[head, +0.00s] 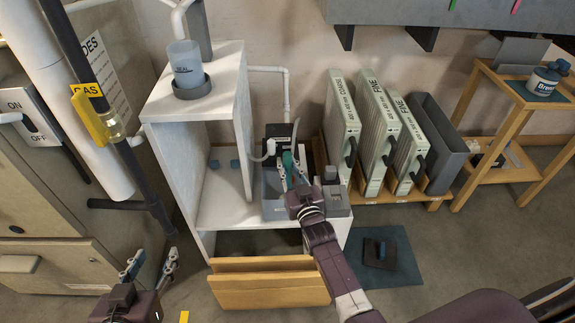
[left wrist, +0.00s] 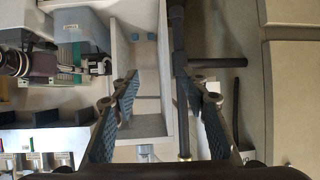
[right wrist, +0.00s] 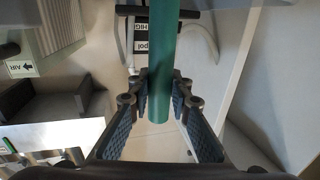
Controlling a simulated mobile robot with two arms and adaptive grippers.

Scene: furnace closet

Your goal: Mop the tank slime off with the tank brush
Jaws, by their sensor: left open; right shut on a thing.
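The tank brush shows as a green handle (right wrist: 161,50), held between the fingers of my right gripper (right wrist: 161,88). In the head view the right gripper (head: 294,180) reaches over a grey tank (head: 270,208) on the white cabinet's shelf, with the green handle (head: 288,160) at its fingertips. The brush's bristle end is hidden. I cannot make out any slime. My left gripper (head: 152,262) is open and empty, low beside the tan furnace cabinet; its spread fingers show in the left wrist view (left wrist: 159,85).
A white shelf unit (head: 188,105) carries a cup (head: 185,64) on top. Filters (head: 357,125) stand in a wooden rack to the right. A wooden drawer (head: 268,290) sticks out below the tank. A dark mat (head: 400,262) lies on the floor. A black pipe (head: 125,150) stands at left.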

